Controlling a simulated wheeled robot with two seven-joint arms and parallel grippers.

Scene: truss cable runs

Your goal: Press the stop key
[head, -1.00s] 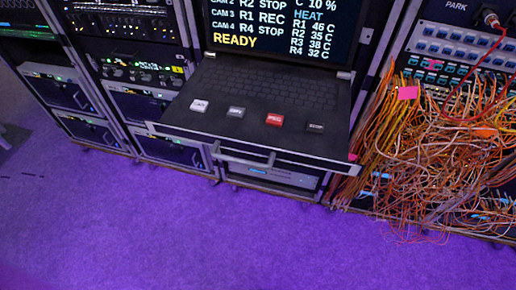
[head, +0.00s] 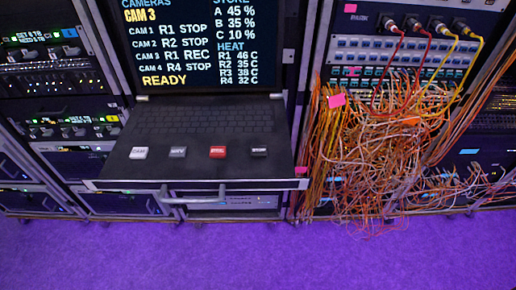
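The stop key looks to be the black key (head: 259,152) at the right end of a row on the pulled-out keyboard drawer (head: 200,172); its label is too small to read surely. Left of it in the row are a red key (head: 217,152), a grey key (head: 178,152) and a white key (head: 139,153). The screen (head: 200,45) above shows CAM 3, R3 as REC, the other recorders as STOP, and READY. Neither of my grippers is in view.
A drawer handle (head: 220,195) sticks out at the front. A dense tangle of orange and white cables (head: 375,150) hangs from the patch panel at the right. Rack units (head: 70,125) stand at the left. The purple floor (head: 230,255) in front is clear.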

